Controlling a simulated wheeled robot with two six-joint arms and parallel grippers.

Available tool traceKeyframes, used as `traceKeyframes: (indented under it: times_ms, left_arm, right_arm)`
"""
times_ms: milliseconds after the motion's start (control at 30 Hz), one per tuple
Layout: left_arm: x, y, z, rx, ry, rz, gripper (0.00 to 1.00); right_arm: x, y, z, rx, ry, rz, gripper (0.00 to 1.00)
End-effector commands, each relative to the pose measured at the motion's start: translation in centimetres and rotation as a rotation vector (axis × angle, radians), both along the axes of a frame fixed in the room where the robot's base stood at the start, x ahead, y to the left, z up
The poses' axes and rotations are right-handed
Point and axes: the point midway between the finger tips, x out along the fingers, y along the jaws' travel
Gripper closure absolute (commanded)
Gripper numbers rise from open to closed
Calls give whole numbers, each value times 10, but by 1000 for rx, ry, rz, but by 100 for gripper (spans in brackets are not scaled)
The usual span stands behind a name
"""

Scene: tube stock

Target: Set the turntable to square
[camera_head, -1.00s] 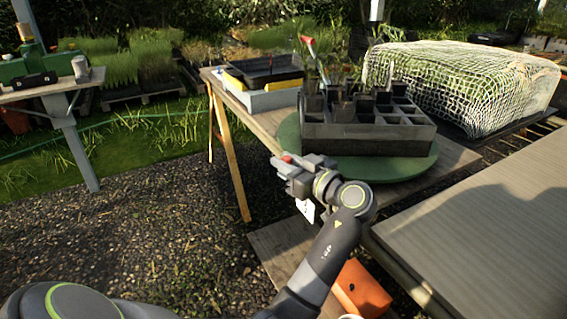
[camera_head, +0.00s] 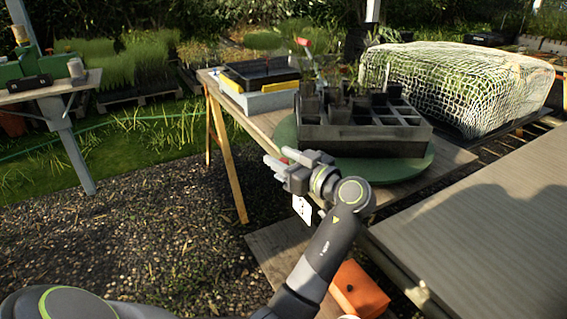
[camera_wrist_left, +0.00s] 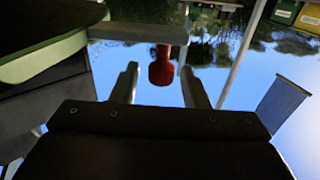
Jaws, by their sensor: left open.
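The green round turntable (camera_head: 398,170) lies on the wooden table. A dark tray (camera_head: 372,141) divided into cells, with some plants in it, stands on the turntable. The tray's near side runs roughly across the picture, while the table's edges run diagonally. My left gripper (camera_head: 284,162) is open at the near left rim of the turntable. In the left wrist view a red knob (camera_wrist_left: 161,66) shows between the two spread fingers, with space on both sides. The turntable's green rim (camera_wrist_left: 45,57) is at upper left there. The knob is mostly hidden in the head view. My right gripper is not in view.
A stack of black, yellow and grey trays (camera_head: 262,88) stands at the table's back left. A netted mound (camera_head: 460,85) is behind on the right. A grey bench (camera_head: 490,215) is at right. An orange box (camera_head: 358,290) stands low in front.

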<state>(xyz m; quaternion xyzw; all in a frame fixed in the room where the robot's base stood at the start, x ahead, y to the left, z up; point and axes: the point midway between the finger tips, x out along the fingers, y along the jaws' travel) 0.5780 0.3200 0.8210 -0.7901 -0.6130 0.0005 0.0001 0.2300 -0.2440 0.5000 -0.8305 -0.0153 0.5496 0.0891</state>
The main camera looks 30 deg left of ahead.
Motion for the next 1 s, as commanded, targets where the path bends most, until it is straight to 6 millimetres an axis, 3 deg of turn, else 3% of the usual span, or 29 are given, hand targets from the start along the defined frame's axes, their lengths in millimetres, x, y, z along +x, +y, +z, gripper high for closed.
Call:
traceKeyframes:
  times_ms: [200, 433, 800, 900, 1000]
  left_arm:
    - [0, 0, 48, 1, -7, 0, 59]
    - [0, 0, 79, 0, -2, -1, 59]
    - [0, 0, 84, 0, 0, 0, 59]
    - [0, 1, 81, -2, 7, -4, 72]
    - [1, 5, 64, -20, 44, -26, 85]
  right_arm:
    - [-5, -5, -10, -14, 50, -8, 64]
    - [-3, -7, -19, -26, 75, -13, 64]
    - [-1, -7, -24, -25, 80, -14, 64]
    - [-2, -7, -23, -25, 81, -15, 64]
    - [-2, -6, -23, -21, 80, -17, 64]
